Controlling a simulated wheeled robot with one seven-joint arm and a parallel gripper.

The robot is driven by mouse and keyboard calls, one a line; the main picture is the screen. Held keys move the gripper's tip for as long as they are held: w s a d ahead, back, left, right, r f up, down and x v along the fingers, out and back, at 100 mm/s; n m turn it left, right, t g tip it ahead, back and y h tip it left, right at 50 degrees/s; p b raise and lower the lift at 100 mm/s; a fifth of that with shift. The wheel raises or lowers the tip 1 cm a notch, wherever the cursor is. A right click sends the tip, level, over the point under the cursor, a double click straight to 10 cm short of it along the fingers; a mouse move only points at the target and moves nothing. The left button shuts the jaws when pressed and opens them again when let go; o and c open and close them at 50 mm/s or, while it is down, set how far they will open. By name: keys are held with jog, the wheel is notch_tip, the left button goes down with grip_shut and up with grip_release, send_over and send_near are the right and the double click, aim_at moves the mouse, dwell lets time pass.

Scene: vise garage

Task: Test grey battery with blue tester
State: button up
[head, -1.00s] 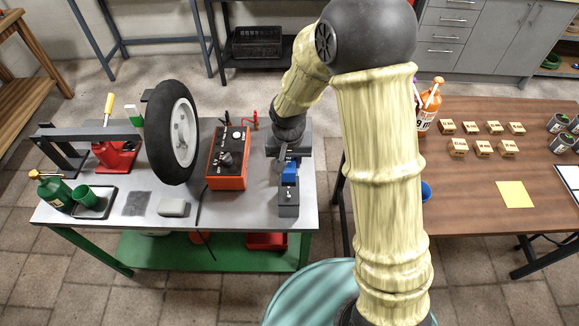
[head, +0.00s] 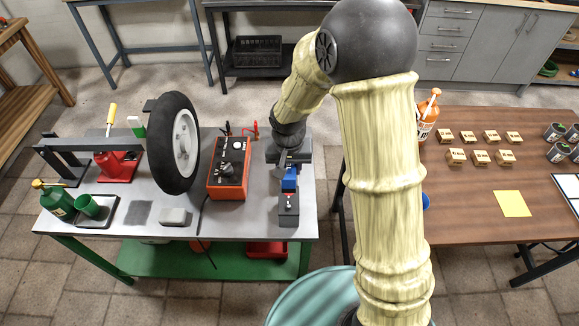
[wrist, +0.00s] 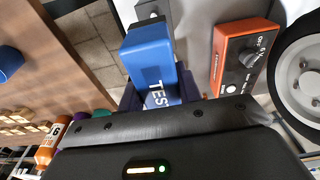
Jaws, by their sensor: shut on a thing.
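My gripper (head: 289,163) is at the right part of the grey metal workbench and is shut on the blue tester (head: 289,180). In the wrist view the tester (wrist: 150,55) sits between the dark fingers, with white letters "TES" showing. The grey battery (head: 288,206) stands on the bench at its front right, directly in front of the tester in the head view. Part of the battery (wrist: 148,10) shows beyond the tester in the wrist view. The tester overlaps its back part in the picture; I cannot tell whether they touch.
An orange-red box with knobs (head: 228,178) stands left of the battery. A wheel with black tyre (head: 172,140) stands further left, with a green bottle (head: 57,203). A brown table (head: 470,210) with several small boxes is at right.

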jog(key=shift+r+p, duration=1.55)
jog(key=shift+r, duration=0.55)
